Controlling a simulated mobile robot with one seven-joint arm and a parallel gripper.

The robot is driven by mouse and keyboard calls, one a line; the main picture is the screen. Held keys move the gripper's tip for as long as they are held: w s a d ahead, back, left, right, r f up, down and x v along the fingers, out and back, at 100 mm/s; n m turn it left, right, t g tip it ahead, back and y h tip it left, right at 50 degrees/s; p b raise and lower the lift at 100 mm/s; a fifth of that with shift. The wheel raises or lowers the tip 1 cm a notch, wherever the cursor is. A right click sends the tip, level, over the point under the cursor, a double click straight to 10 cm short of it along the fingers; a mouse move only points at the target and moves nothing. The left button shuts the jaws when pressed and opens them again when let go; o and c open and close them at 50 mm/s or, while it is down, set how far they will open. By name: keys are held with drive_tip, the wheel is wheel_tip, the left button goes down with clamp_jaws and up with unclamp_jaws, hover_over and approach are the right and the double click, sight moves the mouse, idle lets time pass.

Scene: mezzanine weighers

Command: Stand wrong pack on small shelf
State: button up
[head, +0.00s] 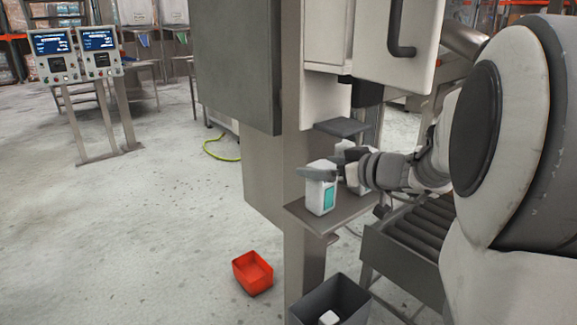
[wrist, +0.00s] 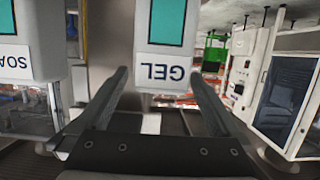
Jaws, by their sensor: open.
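A white pack with a teal label (head: 320,196) stands upright on a steel shelf (head: 332,222) fixed to the post in the head view. In the wrist view, upside down, it appears to be the GEL pack (wrist: 165,50), lying between my two fingertips. My gripper (head: 330,164) is open and comes in from the right, with one finger across the front pack's upper part. I cannot tell whether the fingers touch it. A second white pack (head: 352,182) stands behind, partly hidden by my gripper; the wrist view shows a SOAP pack (wrist: 28,45) at left.
A small dark plate (head: 343,127) sticks out above the packs, under a white cabinet (head: 410,45). A roller conveyor (head: 415,235) lies at right. Below stand a red bin (head: 253,275) and a dark grey bin (head: 335,300) with something white inside.

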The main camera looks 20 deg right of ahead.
drive_tip(key=shift+r+p, duration=0.2)
drive_tip(key=shift+p, duration=0.15)
drive_tip(key=p+v, duration=0.1)
drive_tip(key=v, duration=1.1)
